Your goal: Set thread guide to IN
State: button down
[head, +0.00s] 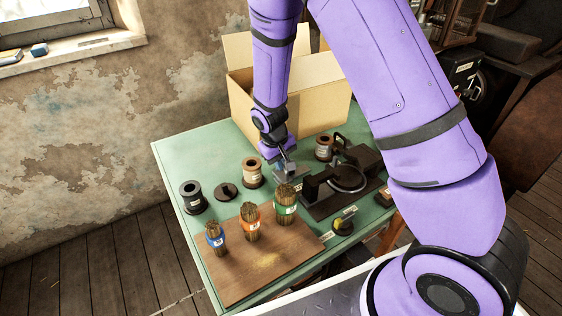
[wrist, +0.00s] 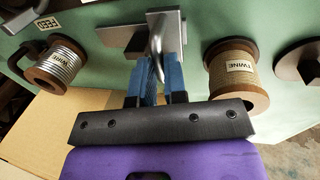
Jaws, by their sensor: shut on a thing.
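A grey metal fitting, which looks like the thread guide (wrist: 135,36), stands on the green table at the top middle of the wrist view. It has a flat plate, an upright block and a curved metal lever (wrist: 156,36). My gripper (wrist: 157,72) is shut on the lower end of that lever, between its blue fingers. In the head view my gripper (head: 284,159) reaches down to the grey fitting (head: 291,174), left of the black press (head: 330,196). No IN mark is readable, so the guide's setting cannot be told.
A twine spool (wrist: 232,72) and a wire spool (wrist: 58,66) stand close on either side of my gripper. An open cardboard box (head: 315,88) is behind. Bound bundles (head: 251,226) stand on a wooden board (head: 262,270) in front.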

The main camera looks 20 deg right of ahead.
jog(key=d, duration=0.2)
jog(key=w+d, duration=0.1)
jog(key=d, duration=0.5)
jog(key=shift+w+d, duration=0.1)
jog(key=shift+w, duration=0.2)
jog(key=c, duration=1.2)
grip_release()
jog(key=shift+d, duration=0.1)
jog(key=shift+o, duration=0.2)
jog(key=shift+r, duration=0.1)
notch_tip(320, 180, up, 10)
jog(key=a, duration=0.2)
jog(key=shift+s+r, duration=0.2)
jog(key=shift+r, duration=0.05)
